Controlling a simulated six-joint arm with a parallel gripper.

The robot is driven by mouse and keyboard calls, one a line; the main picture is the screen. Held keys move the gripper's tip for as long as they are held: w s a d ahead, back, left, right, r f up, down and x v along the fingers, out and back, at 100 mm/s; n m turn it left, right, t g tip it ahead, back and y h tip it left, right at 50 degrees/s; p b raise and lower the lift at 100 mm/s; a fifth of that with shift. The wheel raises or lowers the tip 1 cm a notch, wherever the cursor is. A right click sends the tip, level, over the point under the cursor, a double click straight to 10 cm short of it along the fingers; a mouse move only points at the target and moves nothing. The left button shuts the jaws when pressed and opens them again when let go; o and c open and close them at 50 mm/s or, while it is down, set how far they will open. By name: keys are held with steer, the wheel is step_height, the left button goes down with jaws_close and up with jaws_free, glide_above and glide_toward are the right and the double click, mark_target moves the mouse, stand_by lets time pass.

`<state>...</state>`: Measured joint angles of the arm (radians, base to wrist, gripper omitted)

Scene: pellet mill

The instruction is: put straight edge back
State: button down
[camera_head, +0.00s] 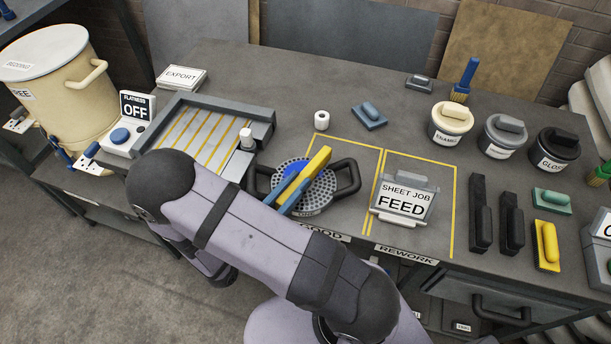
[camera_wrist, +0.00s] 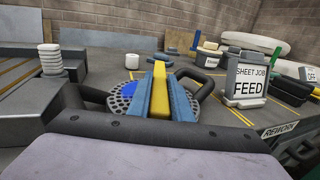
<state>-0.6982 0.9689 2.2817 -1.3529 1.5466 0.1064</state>
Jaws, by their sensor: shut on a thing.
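A yellow bar, which looks like the straight edge (camera_head: 318,162), is held in my gripper (camera_head: 292,192). In the wrist view the yellow straight edge (camera_wrist: 160,88) sits between the two blue fingers of my gripper (camera_wrist: 161,104), which are shut on it. I cannot tell whether the bar touches the plate. The fingers and bar hide part of the plate.
A "SHEET JOB FEED" sign box (camera_head: 404,196) stands right of the plate, in a yellow-outlined area. A grey striped tray (camera_head: 262,112) and a white-capped post (camera_head: 246,138) are left. Black handled bars (camera_head: 480,212) and lidded pots (camera_head: 450,122) stand farther right. Bench surface behind the plate is mostly clear.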

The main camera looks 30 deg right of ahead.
steer(key=shift+r, duration=0.2)
steer(key=shift+r+p, duration=3.1)
steer(key=shift+r, duration=0.25)
steer(key=shift+w+a+f, duration=0.1)
steer(key=shift+w+a, duration=0.15)
steer(key=shift+w, duration=0.05)
steer(key=w+a+b, duration=0.1)
steer(key=w+a, duration=0.1)
steer(key=w, duration=0.1)
steer(key=w+a, duration=0.2)
steer(key=w+a+b, duration=0.1)
steer(key=w+a, duration=0.1)
steer(key=w, duration=0.1)
steer(key=shift+w+a+f+b, duration=0.1)
steer(key=shift+w+f+b, duration=0.2)
steer(key=shift+b, duration=0.05)
steer(key=w+a+r+b, duration=0.2)
steer(key=w+a+r, duration=0.4)
steer(key=w, duration=0.4)
steer(key=shift+a+r+b, duration=0.3)
steer(key=shift+r+b, duration=0.1)
steer(key=shift+r, duration=0.15)
steer(key=shift+w, duration=0.1)
